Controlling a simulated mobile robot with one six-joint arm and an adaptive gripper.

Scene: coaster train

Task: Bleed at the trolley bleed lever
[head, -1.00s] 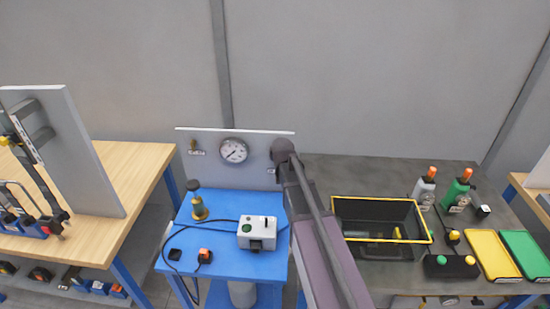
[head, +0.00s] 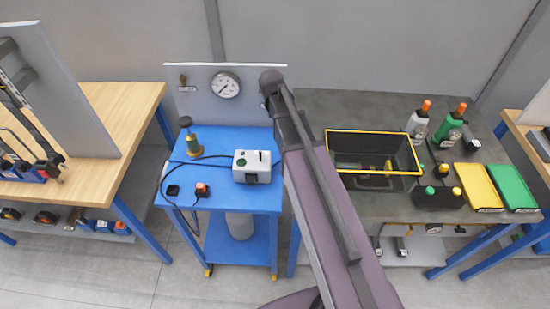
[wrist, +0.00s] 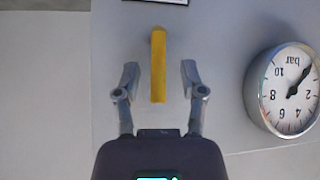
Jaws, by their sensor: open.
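A yellow lever (wrist: 158,65) stands out from the grey panel (wrist: 225,30) in the wrist view. My gripper (wrist: 160,78) is open, with one finger on each side of the lever and a visible gap to both. A round pressure gauge (wrist: 285,90) marked in bar is to the right and looks upside down there. In the head view the gauge (head: 225,85) is on the back panel of the blue trolley (head: 215,215). My arm hides the panel right of the gauge, and my gripper is hidden there. A label edge at the wrist view's top is unreadable.
A grey box (head: 252,167), a brass fitting (head: 190,140) and a black cable are on the trolley. A small part (head: 183,79) is left of the gauge. A wooden bench (head: 125,115) is left; a dark table (head: 310,105) with a yellow-rimmed bin (head: 372,133) is right.

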